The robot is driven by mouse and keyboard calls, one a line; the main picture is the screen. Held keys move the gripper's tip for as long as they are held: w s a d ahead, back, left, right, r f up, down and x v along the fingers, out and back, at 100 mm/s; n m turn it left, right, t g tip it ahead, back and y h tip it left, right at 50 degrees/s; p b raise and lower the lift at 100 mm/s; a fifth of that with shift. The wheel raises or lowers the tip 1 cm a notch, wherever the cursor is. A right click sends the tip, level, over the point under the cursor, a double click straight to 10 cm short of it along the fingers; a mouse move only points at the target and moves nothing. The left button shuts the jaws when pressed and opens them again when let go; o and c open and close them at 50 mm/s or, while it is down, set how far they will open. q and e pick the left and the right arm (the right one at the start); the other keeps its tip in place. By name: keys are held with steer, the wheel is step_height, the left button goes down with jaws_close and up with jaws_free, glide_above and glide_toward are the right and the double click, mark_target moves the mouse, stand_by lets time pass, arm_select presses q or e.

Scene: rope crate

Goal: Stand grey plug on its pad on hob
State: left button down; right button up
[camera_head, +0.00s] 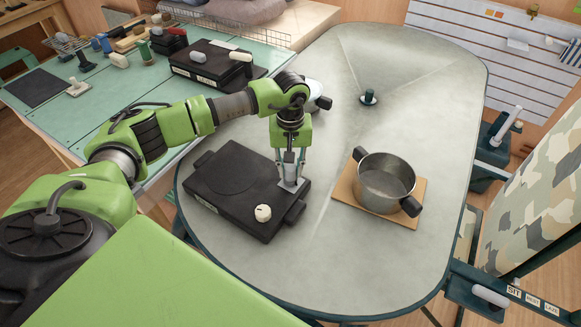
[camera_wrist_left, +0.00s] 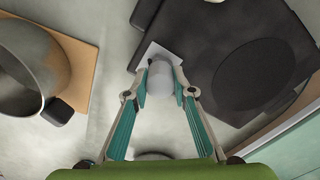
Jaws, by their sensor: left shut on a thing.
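The hob (camera_head: 222,203) is a flat black unit with a round plate and a cream knob, lying on the grey table; it also shows in the wrist view (camera_wrist_left: 205,30). A pale square pad (camera_head: 292,187) lies at its edge, partly hidden by the plug in the wrist view (camera_wrist_left: 146,52). My left gripper (camera_head: 289,171) points down over the pad, its fingers shut on the grey plug (camera_wrist_left: 160,84). The plug looks upright over the pad. I cannot tell whether its base touches the pad. My right gripper is out of view.
A steel pot (camera_head: 385,182) with black handles stands on a wooden board (camera_head: 345,190) right of the hob. A small dark stand (camera_head: 368,97) is at the back. A green bench (camera_head: 120,95) with several tools is at the left. The table's middle is clear.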

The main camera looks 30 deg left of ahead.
arm_select(q)
steer(key=shift+f+b, duration=0.3)
steer(key=shift+f, duration=0.05)
steer(key=c, duration=1.6)
jaws_free()
steer(key=shift+c, duration=0.2)
step_height(320, 180, up, 12)
